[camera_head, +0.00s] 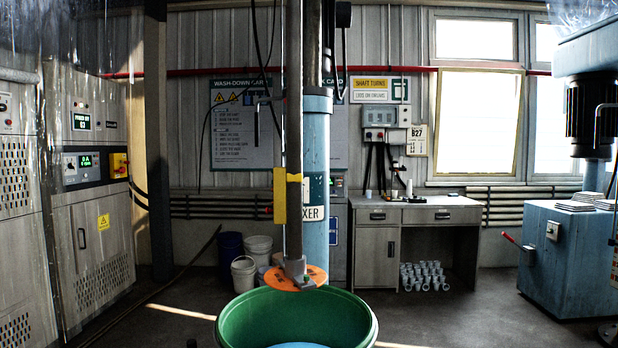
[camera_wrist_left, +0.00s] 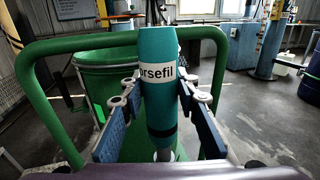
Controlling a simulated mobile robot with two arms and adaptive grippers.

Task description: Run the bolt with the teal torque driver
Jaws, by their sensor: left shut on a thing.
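In the left wrist view the teal torque driver (camera_wrist_left: 159,75) stands nearly upright between the two blue-padded fingers of my left gripper (camera_wrist_left: 160,115). It has a white label with part of a word and a dark band lower down. My left gripper is shut on it. A small grey piece shows under its lower end; I cannot tell whether it is the driver's tip. In the head view an orange disc (camera_head: 308,279) sits at the foot of the grey vertical shaft (camera_head: 294,220), above a green tub (camera_head: 236,324). I cannot make out the bolt. Neither gripper shows in the head view.
In the left wrist view a green tubular frame (camera_wrist_left: 42,90) arches around the driver, with a green tub (camera_wrist_left: 95,75) behind. In the head view cabinets (camera_head: 90,230) stand left, a desk (camera_head: 440,214) behind, a blue machine (camera_head: 570,260) right. Buckets (camera_head: 244,273) stand behind the tub.

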